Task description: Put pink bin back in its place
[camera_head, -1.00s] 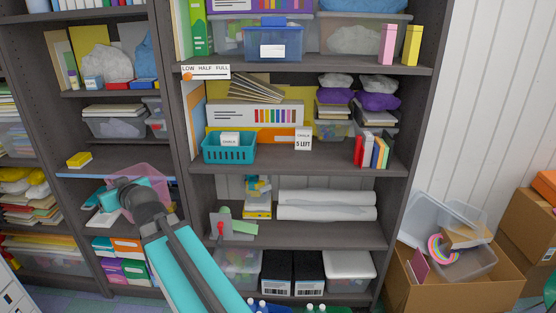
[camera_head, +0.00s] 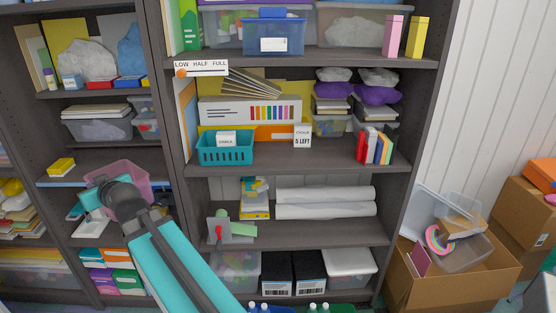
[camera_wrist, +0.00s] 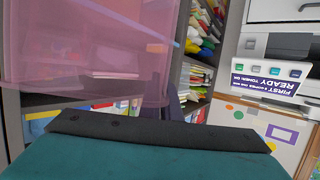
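The pink bin (camera_head: 137,187) is see-through and tilted, in front of the left bay's shelf with the blue front edge (camera_head: 78,183). In the wrist view the bin (camera_wrist: 85,45) fills the upper left, close to the camera. My gripper (camera_wrist: 168,98) is at the bin's near lower edge and appears shut on it; one dark finger shows against the pink wall, and the rest of the grip is hidden. In the head view my own arm covers the gripper's tips and part of the bin.
A yellow box (camera_head: 61,167) sits on that shelf left of the bin. A dark upright divides this bay from the middle bay, where a teal basket (camera_head: 226,152) stands. A copier (camera_wrist: 270,68) shows right in the wrist view. A cardboard box (camera_head: 455,280) stands at far right.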

